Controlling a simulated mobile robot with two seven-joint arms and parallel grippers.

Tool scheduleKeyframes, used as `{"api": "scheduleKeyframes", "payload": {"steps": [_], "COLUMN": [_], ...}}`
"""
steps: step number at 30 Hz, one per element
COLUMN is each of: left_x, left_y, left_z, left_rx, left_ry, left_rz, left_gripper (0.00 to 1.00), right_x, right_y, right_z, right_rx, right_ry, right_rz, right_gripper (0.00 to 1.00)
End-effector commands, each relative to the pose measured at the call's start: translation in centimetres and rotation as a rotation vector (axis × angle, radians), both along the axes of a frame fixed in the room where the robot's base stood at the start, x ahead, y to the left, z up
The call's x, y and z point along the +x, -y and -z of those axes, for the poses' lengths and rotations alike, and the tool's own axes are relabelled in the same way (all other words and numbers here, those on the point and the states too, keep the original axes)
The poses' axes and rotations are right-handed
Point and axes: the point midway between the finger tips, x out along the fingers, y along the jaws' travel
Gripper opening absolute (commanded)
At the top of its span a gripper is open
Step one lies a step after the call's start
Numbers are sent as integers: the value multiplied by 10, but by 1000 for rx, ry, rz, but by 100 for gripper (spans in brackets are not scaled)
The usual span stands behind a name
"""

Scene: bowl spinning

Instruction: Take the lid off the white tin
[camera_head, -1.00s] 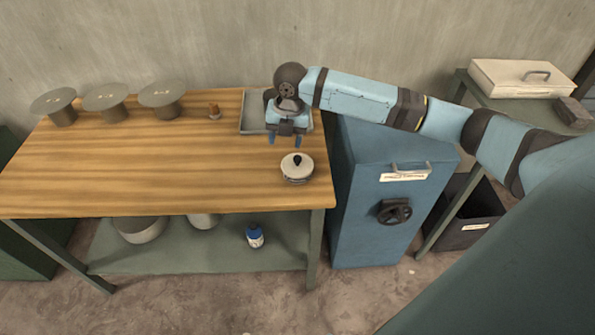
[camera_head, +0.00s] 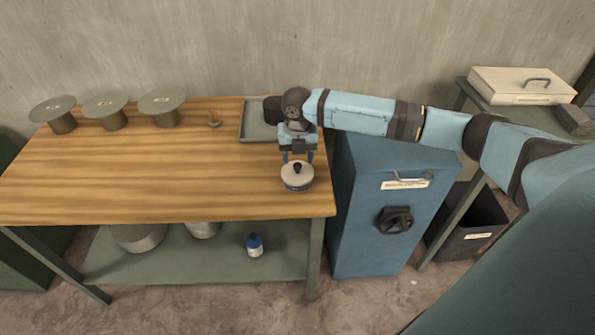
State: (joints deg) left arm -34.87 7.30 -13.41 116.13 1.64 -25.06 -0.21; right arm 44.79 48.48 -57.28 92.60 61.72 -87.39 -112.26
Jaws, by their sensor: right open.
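The white tin (camera_head: 297,184) stands upright on the wooden table near its right front corner. Its lid (camera_head: 288,172) is on top and has a dark knob (camera_head: 297,167). My right gripper (camera_head: 298,158) points down just behind and above the knob, its two blue fingers apart. It is open and holds nothing. I cannot tell whether the fingers touch the lid. My left gripper is not in view.
A grey tray (camera_head: 256,131) with a dark object lies behind, partly hidden by my arm. Several round-topped stands (camera_head: 110,117) line the back left of the table (camera_head: 130,175). A blue cabinet (camera_head: 375,210) stands right of it. The table's middle is clear.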

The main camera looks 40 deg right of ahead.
Motion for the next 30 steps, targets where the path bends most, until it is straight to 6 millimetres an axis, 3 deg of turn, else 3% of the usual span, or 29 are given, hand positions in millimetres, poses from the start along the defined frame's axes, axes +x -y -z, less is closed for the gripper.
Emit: {"api": "scheduleKeyframes", "payload": {"steps": [7,15,22,30], "left_x": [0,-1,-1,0], "left_y": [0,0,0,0], "left_z": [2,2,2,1], "left_rx": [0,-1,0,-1], "left_ry": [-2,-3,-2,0], "left_rz": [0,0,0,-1], "left_gripper": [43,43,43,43], "right_x": [1,2,2,2], "right_y": [1,1,1,1], "right_z": [37,42,42,42], "right_rx": [0,-1,-1,-1], "right_ry": [-2,-1,-1,-1], "right_rz": [1,0,0,1], "right_gripper": [56,56,4,3]}}
